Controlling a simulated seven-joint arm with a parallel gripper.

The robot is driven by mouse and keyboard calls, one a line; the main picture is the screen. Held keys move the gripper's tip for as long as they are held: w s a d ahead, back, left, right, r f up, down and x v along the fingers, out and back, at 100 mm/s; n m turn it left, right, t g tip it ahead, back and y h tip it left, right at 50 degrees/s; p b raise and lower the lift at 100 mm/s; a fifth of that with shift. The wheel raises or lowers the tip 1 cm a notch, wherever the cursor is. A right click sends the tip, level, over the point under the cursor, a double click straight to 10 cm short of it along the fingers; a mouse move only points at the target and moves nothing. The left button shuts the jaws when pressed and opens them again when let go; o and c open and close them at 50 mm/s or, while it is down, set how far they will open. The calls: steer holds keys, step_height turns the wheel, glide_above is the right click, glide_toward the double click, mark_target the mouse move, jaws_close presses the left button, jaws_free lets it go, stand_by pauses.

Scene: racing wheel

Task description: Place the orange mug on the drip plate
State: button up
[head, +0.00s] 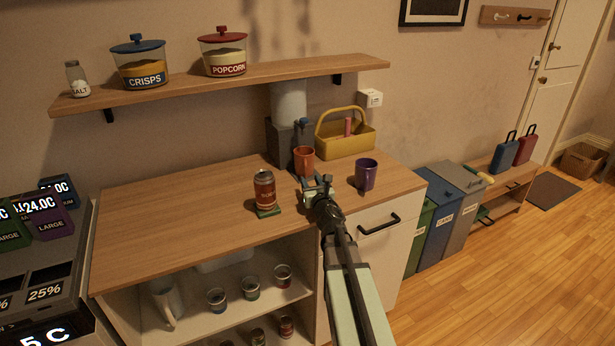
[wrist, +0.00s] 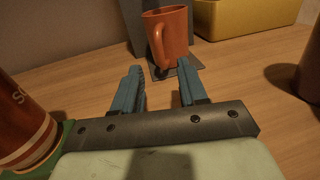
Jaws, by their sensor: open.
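The orange mug (head: 304,161) stands upright at the base of a grey dispenser (head: 280,140) at the back of the counter. In the wrist view the mug (wrist: 168,35) rests on a dark flat plate (wrist: 160,70), which looks like the drip plate, with its handle facing me. My gripper (head: 316,184) is just in front of the mug. In the wrist view its two blue fingers (wrist: 158,80) are apart with nothing between them, and the mug is beyond their tips. Most of the plate is hidden under the mug.
A brown can (head: 264,188) on a green base stands left of my gripper, close to it. A purple mug (head: 366,174) stands to the right. A yellow basket (head: 346,138) is behind. The counter's left part (head: 170,205) is clear.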

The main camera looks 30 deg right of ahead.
steer(key=s, duration=0.2)
steer(key=s+a, duration=0.1)
steer(key=s, duration=0.1)
steer(key=shift+s, duration=0.4)
